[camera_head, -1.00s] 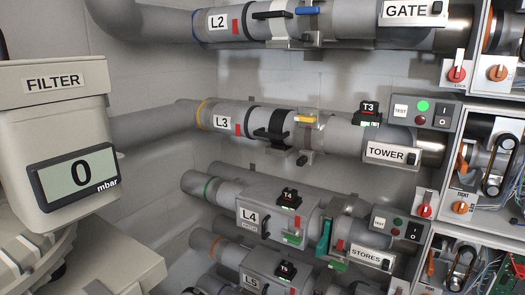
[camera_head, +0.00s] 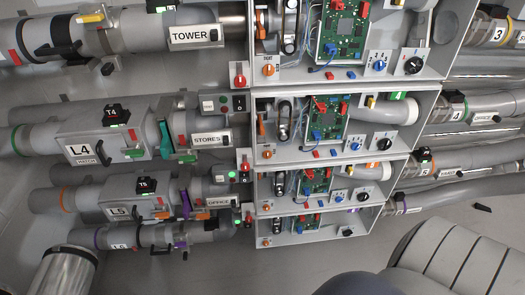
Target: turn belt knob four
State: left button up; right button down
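The row-four box (camera_head: 345,97) stands open in the middle of the view, level with the L4 pipe (camera_head: 48,138) and the STORES label (camera_head: 208,139). On its lower left panel is a small orange knob (camera_head: 267,154), which looks like the belt knob of this row. Its exact pointer angle is too small to tell. A dark belt loop (camera_head: 284,121) stands upright above and right of the knob. Neither of my grippers shows in the view.
Similar open boxes sit above and below, each with an orange knob, such as the upper one (camera_head: 267,71). A red knob (camera_head: 245,166) is just left of the row-four box. A grey ribbed casing (camera_head: 455,258) fills the lower right. Grey floor lies below the boxes.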

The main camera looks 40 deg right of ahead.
aim_at(267, 154)
jog(key=z, duration=1.25)
